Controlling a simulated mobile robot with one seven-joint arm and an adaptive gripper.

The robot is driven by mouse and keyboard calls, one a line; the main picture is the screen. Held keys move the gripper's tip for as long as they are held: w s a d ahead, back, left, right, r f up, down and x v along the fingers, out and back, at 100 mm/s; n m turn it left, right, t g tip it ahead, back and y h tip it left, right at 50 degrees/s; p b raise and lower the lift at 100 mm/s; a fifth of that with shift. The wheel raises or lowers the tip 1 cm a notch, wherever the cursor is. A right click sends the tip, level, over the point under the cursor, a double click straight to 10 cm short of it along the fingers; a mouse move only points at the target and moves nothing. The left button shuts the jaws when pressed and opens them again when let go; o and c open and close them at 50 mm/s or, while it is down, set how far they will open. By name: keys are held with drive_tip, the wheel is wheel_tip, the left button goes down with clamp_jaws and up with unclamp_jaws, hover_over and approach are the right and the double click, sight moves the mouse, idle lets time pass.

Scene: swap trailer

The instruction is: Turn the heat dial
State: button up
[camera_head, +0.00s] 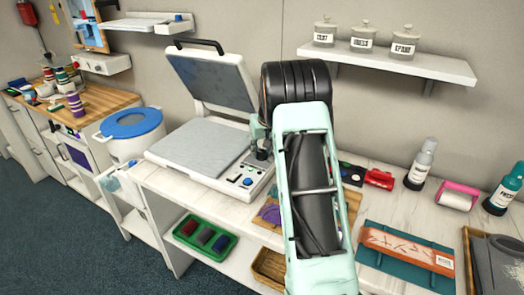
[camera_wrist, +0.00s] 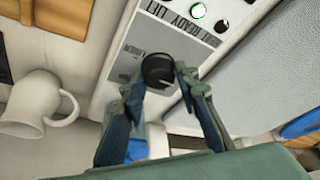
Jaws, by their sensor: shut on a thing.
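The heat dial is a round black knob (camera_wrist: 158,70) on a grey label plate in the wrist view. It sits on the control panel (camera_wrist: 135,50) of the heat press. My gripper (camera_wrist: 160,80) has one finger on each side of the dial and is shut on it. In the head view the press (camera_head: 205,146) stands open, its lid (camera_head: 215,80) raised. My arm reaches down over the press's right side, with my gripper (camera_head: 259,145) at the panel. My gripper largely hides the dial there, and I cannot read its setting.
The panel carries a green light (camera_wrist: 198,10). A white mug (camera_wrist: 30,105) lies close by in the wrist view. In the head view, a white bucket with a blue lid (camera_head: 130,124) stands left of the press.

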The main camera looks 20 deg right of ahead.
drive_tip(key=m+h, duration=0.1)
drive_tip(key=m, duration=0.1)
drive_tip(key=m+h, duration=0.1)
drive_tip(key=m, duration=0.2)
drive_tip(key=shift+w+a+m+g, duration=0.1)
drive_tip(key=shift+a+m+g, duration=0.1)
drive_tip(key=shift+m+g, duration=0.1)
drive_tip(key=m+g+p, duration=0.1)
drive_tip(key=m, duration=0.2)
drive_tip(key=m+g+h, duration=0.1)
drive_tip(key=m, duration=0.1)
drive_tip(key=shift+w+m+p, duration=0.1)
drive_tip(key=shift+m+p, duration=0.25)
drive_tip(key=shift+m, duration=0.05)
drive_tip(key=o, duration=1.1)
drive_tip(key=v, duration=1.2)
drive_tip(key=shift+a+f, duration=0.1)
drive_tip(key=shift+a, duration=0.2)
